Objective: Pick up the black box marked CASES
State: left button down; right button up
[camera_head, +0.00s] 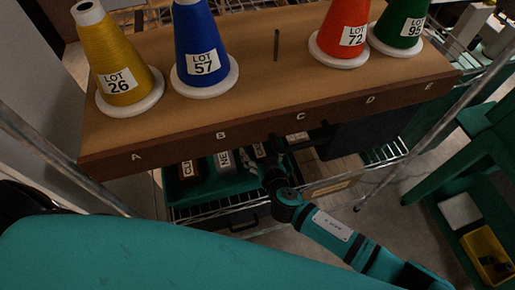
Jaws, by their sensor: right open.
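In the head view, a dark box (259,151) with a pale label sits on the lower shelf under the wooden board. Only a letter like C shows on it. My right gripper and wrist hide the rest, so I cannot read whether it says CASES. My right gripper (302,139) is open, just under the board's front edge near slot C, to the right of that box. I cannot tell whether it touches anything. My left gripper is out of view.
A brown box (188,170) and a grey box (224,161) with partly hidden labels stand left on the same shelf. Yellow, blue, red and green cones stand on the wooden board (265,75). A larger dark shape (362,134) hangs right of my gripper.

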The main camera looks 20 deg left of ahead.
jog(key=shift+x, duration=1.15)
jog(key=shift+s, duration=0.1)
jog(key=c, duration=1.3)
